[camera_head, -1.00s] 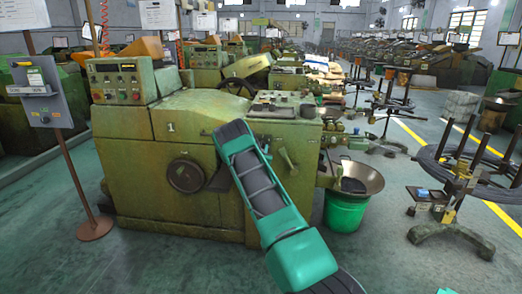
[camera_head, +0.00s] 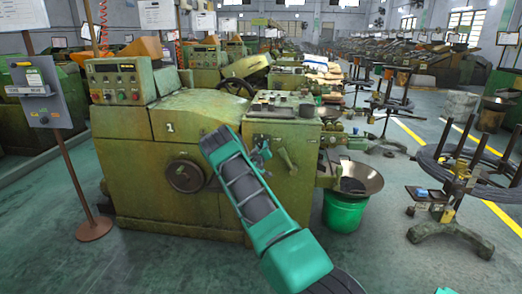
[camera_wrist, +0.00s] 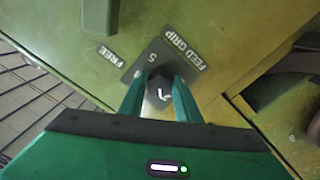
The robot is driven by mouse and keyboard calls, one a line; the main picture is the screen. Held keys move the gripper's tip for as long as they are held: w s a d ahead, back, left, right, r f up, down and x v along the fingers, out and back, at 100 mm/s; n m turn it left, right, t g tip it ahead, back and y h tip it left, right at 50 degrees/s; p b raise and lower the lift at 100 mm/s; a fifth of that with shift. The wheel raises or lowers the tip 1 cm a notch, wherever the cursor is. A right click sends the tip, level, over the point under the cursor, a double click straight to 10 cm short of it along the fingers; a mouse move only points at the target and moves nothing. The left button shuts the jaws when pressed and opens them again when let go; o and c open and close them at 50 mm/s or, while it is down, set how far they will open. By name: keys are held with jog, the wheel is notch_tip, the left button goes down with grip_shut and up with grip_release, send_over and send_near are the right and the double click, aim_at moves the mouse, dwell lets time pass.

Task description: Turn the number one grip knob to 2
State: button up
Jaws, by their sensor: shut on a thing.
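In the wrist view, a dark grip knob (camera_wrist: 158,84) with a white pointer mark sits on a dark square plate labelled FEED GRIP. The word FREE and a digit that looks like 5 show beside it, turned in the picture. My gripper (camera_wrist: 160,82) is shut on the knob, one finger on each side. The fingers hide parts of the dial's markings. In the head view, the knob is on the green machine marked 1 (camera_head: 125,190); my arm crosses its front, and the grip on the knob cannot be made out clearly there.
A round handwheel (camera_head: 186,175) is on the machine front, left of my arm. A lever (camera_head: 286,160) is to the right. A green bucket (camera_head: 343,212) under a metal bowl stands right of the machine. The floor in front is clear.

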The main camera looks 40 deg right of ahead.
jog(key=shift+w+a+f+n, duration=0.1)
jog(key=shift+a+n, duration=0.05)
jog(key=shift+n, duration=0.35)
jog(key=shift+w+a+f+n, duration=0.1)
jog(key=shift+n, duration=0.4)
jog(key=shift+a, duration=0.1)
jog(key=o, duration=0.9)
jog(key=shift+o, duration=0.8)
jog(key=shift+r, duration=0.1)
jog(key=v, duration=1)
jog(key=shift+s, duration=0.3)
jog(key=shift+a, duration=0.1)
